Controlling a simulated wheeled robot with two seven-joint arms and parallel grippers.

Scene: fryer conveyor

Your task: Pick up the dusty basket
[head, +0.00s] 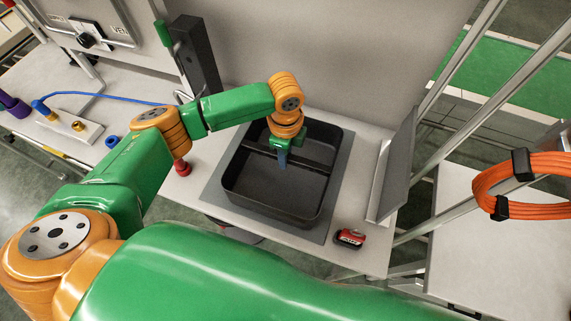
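The basket (258,204) is a black rectangular bin with rounded corners. It lies on a grey mat (207,194) on the light worktop, and a dark bar (262,155) crosses it near its far end. My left gripper (283,164) points down over the basket, at or just in front of this bar. Its blue fingers overlap in this view, so I cannot tell whether they are open or touch the bar. Dust on the basket cannot be made out. My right gripper is not in view.
A red and black block (350,238) lies at the worktop's near right. A grey upright panel (398,165) stands right of the basket. A red cylinder (182,167) stands at its left. An orange cable coil (515,182) hangs at far right. A wall closes the back.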

